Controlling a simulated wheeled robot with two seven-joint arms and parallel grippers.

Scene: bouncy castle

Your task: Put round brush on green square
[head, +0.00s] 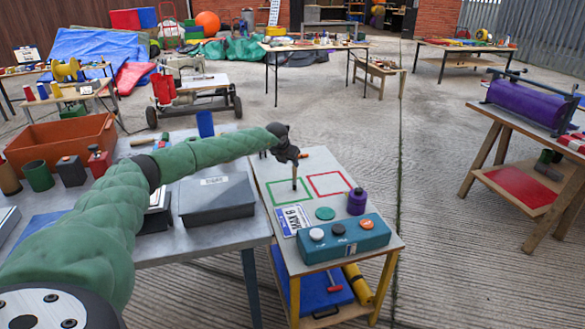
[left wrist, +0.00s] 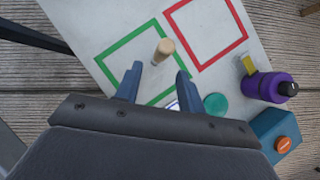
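The round brush (head: 294,178) stands upright inside the green square (head: 280,205) on the small side table. In the left wrist view its pale wooden handle end (left wrist: 163,48) points up toward the camera, and its base is inside the green outline (left wrist: 122,44). My left gripper (head: 284,155) is above the table, over the square. In the left wrist view its two fingers (left wrist: 157,76) are spread apart, and the brush shows just beyond the fingertips, with a gap to either side. My right gripper is in neither view.
A red square (head: 329,196) lies beside the green one. A green disc (head: 325,213), licence plate (head: 290,222), purple bottle (head: 357,203) and teal button box (head: 343,240) stand or lie closer. A grey box (head: 216,198) sits on the left table.

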